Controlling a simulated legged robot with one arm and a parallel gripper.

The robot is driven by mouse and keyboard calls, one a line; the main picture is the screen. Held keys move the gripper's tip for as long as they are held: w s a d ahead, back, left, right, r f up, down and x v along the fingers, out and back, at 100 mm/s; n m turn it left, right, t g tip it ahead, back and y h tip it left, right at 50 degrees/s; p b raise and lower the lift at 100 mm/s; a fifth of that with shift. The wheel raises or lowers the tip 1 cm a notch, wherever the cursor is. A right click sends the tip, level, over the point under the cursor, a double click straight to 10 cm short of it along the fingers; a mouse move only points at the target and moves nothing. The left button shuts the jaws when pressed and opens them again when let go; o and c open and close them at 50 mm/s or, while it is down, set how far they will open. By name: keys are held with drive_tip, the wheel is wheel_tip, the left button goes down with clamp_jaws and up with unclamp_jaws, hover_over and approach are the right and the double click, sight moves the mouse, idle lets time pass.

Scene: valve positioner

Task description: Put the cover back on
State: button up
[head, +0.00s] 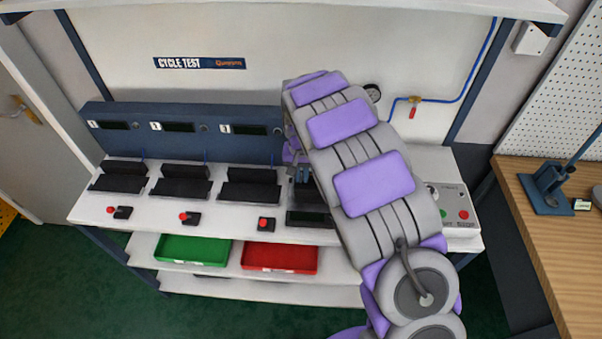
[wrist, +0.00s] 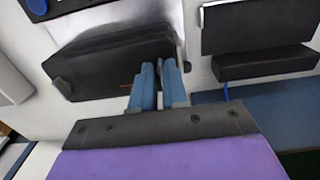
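In the wrist view, a dark grey box-shaped piece (wrist: 108,66) with a small orange mark lies against a pale surface. I cannot tell whether it is the cover, the positioner body, or both together. My gripper's blue fingers (wrist: 160,78) are close together, with a narrow gap, and overlap the box's right end. Whether they grip it is unclear. In the head view, my gripper (head: 302,174) is over the bench at the fourth station, partly hidden by my arm. A dark piece (head: 309,218) shows below it on the bench.
Several black holders (head: 181,187) stand along the white bench (head: 190,222) before a blue panel (head: 180,145). A green tray (head: 193,249) and a red tray (head: 280,257) sit on the shelf below. A control box (head: 455,190) stands right; a wooden bench (head: 555,240) is farther right.

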drive_tip(key=shift+o, duration=1.3)
drive_tip(key=shift+a, duration=0.1)
drive_tip(key=shift+r, duration=0.1)
wheel_tip(320, 180, up, 12)
drive_tip(key=p, duration=0.3)
drive_tip(key=s+d+r, duration=0.5)
drive_tip(key=s+d, duration=0.5)
drive_tip(key=s, duration=0.8)
drive_tip(key=s+d+r+g, duration=0.1)
drive_tip(key=s+d, duration=0.2)
drive_tip(key=s, duration=0.8)
drive_tip(key=s+d+r, duration=0.1)
drive_tip(key=s+d, duration=0.2)
drive_tip(key=s, duration=0.8)
drive_tip(key=shift+d+g, duration=0.15)
drive_tip(key=shift+g, duration=0.25)
